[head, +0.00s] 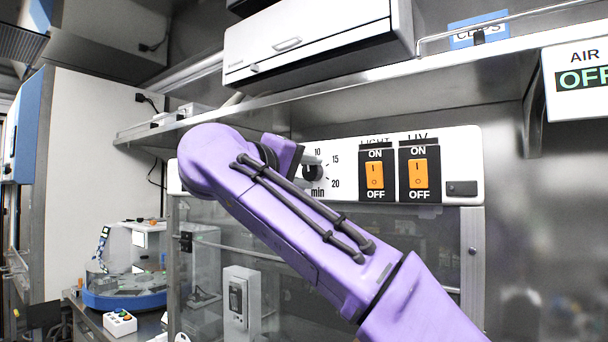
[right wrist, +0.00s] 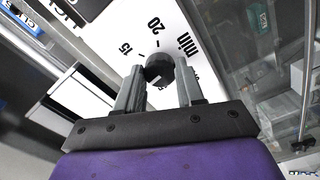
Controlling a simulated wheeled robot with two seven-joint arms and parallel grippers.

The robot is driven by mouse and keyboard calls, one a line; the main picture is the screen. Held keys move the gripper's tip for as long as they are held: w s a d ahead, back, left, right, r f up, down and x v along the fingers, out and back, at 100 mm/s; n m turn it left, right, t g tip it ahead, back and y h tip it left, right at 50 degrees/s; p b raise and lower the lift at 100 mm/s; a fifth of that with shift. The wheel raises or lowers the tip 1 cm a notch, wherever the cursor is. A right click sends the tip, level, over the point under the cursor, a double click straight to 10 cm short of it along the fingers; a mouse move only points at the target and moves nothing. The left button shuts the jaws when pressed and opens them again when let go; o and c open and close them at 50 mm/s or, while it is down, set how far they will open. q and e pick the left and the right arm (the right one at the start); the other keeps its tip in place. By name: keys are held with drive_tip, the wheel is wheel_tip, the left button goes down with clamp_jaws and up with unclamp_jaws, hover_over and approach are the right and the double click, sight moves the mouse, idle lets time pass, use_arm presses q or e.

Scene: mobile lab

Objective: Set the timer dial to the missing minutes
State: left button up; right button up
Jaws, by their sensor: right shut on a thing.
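The timer dial is a small dark round knob (head: 311,173) on the white control panel of a glass-fronted cabinet. The numbers 10, 15 and 20 and the word "min" show around it; the rest of the scale is hidden by my right arm. In the right wrist view the knob (right wrist: 159,68) sits between the two grey fingers of my right gripper (right wrist: 158,78), with 15 and 20 beside it. My right gripper (head: 308,171) is shut on the knob. I cannot tell which mark the knob points to. My left gripper is not in view.
Orange LIGHT (head: 375,175) and UV (head: 418,174) switches are right of the dial. A metal shelf (head: 400,83) with a white box (head: 310,42) runs above. An "AIR OFF" sign (head: 580,80) hangs at right. A blue round device (head: 125,290) stands lower left.

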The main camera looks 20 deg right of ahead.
drive_tip(key=shift+m, duration=0.9)
drive_tip(key=o, duration=1)
drive_tip(key=shift+o, duration=0.2)
drive_tip(key=v, duration=1)
drive_tip(key=shift+s+a, duration=0.2)
